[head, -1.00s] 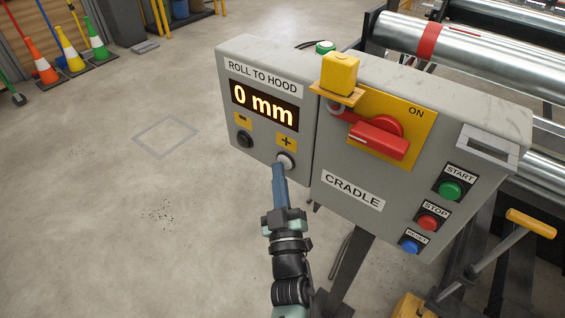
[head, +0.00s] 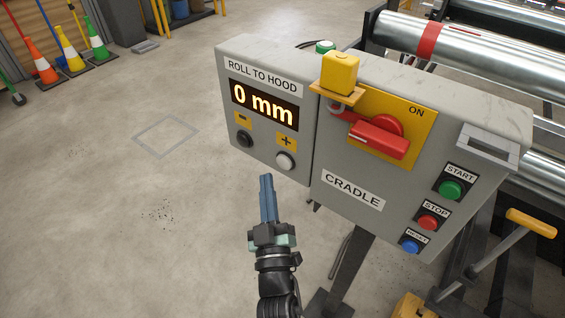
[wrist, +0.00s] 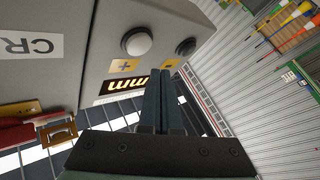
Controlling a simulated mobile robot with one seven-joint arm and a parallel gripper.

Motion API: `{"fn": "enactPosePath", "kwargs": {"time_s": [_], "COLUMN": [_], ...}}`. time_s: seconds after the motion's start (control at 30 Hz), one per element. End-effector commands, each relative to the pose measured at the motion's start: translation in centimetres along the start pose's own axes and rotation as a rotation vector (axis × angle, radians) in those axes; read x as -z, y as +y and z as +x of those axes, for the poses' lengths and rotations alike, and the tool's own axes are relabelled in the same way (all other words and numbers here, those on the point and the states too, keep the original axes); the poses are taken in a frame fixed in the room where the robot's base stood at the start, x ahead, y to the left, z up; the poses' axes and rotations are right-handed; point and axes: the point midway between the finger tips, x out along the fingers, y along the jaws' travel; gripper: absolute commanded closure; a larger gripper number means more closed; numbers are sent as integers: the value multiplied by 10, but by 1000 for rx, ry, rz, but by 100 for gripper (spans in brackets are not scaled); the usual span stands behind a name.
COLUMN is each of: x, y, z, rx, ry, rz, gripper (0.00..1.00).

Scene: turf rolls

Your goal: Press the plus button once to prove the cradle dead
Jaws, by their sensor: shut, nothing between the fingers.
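The plus button (head: 285,161) is a round white button under a yellow plus label on the grey control box (head: 226,150). It also shows in the wrist view (wrist: 137,42). The display (head: 264,105) above it reads 0 mm. The black minus button (head: 245,139) sits to its left. My gripper (head: 266,178) is shut and empty, its blue fingers just below and left of the plus button, apart from it. In the wrist view the shut fingers (wrist: 163,80) point past the buttons.
The CRADLE panel holds a red rotary switch (head: 378,138) on a yellow plate marked ON, with a yellow padlock (head: 339,74) beside it. Green START (head: 450,190), red STOP (head: 428,222) and blue RESET (head: 410,246) buttons sit at right.

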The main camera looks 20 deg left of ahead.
Motion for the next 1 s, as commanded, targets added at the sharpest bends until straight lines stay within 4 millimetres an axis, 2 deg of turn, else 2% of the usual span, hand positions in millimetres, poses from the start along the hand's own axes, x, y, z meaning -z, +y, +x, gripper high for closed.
{"fn": "enactPosePath", "kwargs": {"time_s": [0.3,1.0], "x": [13,14], "y": [-14,-14], "z": [-19,-19], "rx": [1,0], "ry": [0,1], "rz": [0,0], "gripper": [100,100]}}
